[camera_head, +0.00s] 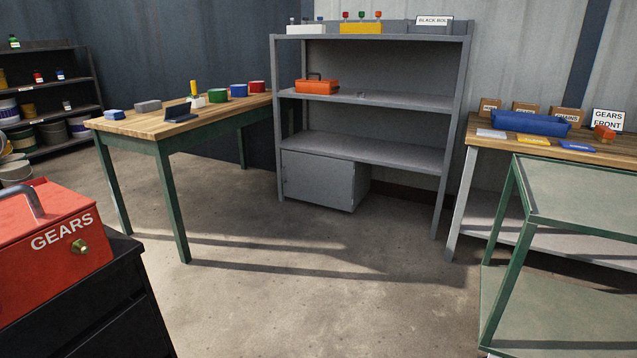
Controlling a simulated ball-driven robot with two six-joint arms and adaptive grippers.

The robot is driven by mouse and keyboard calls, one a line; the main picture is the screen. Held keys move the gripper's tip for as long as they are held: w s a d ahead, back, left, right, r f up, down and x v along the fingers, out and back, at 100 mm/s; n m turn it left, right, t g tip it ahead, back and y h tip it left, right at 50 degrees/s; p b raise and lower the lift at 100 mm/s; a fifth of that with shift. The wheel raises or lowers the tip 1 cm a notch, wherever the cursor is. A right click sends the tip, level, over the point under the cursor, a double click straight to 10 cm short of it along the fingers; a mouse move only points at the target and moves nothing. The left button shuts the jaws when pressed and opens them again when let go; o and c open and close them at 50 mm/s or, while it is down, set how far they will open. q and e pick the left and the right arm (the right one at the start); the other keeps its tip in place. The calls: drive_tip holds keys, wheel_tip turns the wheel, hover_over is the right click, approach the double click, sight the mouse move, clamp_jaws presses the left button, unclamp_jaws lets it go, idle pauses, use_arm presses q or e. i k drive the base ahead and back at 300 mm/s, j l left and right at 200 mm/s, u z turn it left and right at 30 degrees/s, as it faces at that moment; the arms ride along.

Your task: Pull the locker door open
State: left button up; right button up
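A grey locker (318,180) stands at the bottom of the grey shelf unit, under its lowest shelf, in the middle of the head view. Its front face looks flat and shut. A small dark detail shows near the left edge of the front; I cannot tell whether it is a handle or a hinge. Neither of my grippers shows in the view.
The grey shelf unit (388,98) holds an orange toolbox (317,87). A green-legged workbench (140,124) is left, a bench with cartons (470,137) right. A green cart (580,208) and red GEARS box (45,232) stand nearer. Floor (310,290) before the locker is clear.

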sight(313, 178)
drive_tip(key=i+l, duration=0.15)
drive_tip(key=i, duration=0.2)
drive_tip(key=i+l, duration=0.2)
drive_tip(key=i, duration=0.15)
drive_tip(key=i+l, duration=0.15)
drive_tip(key=i, duration=0.2)
drive_tip(key=z, duration=0.05)
